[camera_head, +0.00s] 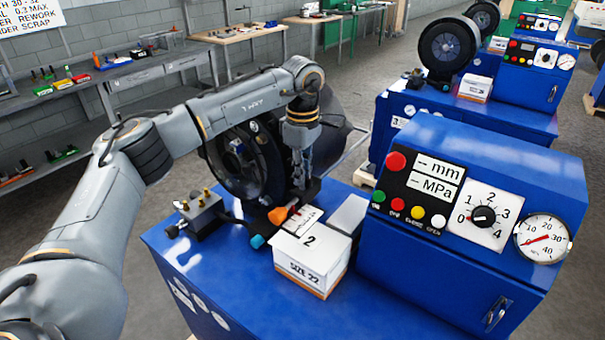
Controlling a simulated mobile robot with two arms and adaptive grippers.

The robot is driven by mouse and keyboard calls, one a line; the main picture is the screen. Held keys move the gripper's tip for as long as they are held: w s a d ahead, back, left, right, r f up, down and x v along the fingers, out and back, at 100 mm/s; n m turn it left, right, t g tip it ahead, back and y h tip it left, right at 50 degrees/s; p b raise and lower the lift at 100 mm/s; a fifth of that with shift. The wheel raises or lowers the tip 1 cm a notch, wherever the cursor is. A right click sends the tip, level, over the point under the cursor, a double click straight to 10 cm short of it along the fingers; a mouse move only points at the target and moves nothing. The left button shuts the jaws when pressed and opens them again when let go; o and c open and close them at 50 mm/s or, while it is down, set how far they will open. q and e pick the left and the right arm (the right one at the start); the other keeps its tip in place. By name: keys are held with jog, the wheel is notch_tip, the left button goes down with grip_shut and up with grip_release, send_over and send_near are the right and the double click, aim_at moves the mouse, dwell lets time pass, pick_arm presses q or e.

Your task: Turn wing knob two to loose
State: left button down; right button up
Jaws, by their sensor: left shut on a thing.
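My left gripper (301,176) comes down over the blue crimper bench (215,285), fingers pointing down in front of the round black crimper head (240,165). Its fingers are close together on something small and dark at a black block, just behind the white plate marked 2 (310,239). The fingers hide most of what they hold. I take it to be wing knob two, but its wings and turn angle cannot be made out. An orange pointed part (279,215) and a scale strip (300,220) lie just below the fingertips. My right gripper is not in view.
A white box marked SIZE 22 (308,276) stands at the bench front. The blue control cabinet (475,200) rises on the right. Another crimper (446,47) stands behind.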

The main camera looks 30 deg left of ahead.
pick_arm(q)
jog(key=n+b, duration=0.1)
jog(key=n, duration=0.2)
jog(key=shift+f, duration=0.1)
jog(key=n+b, duration=0.1)
jog(key=n, duration=0.4)
jog(key=n+b, duration=0.1)
jog(key=n, duration=0.7)
jog(key=shift+b, duration=0.3)
jog(key=shift+n, duration=0.4)
jog(key=c, duration=1.4)
grip_release()
notch_tip(320, 180, up, 12)
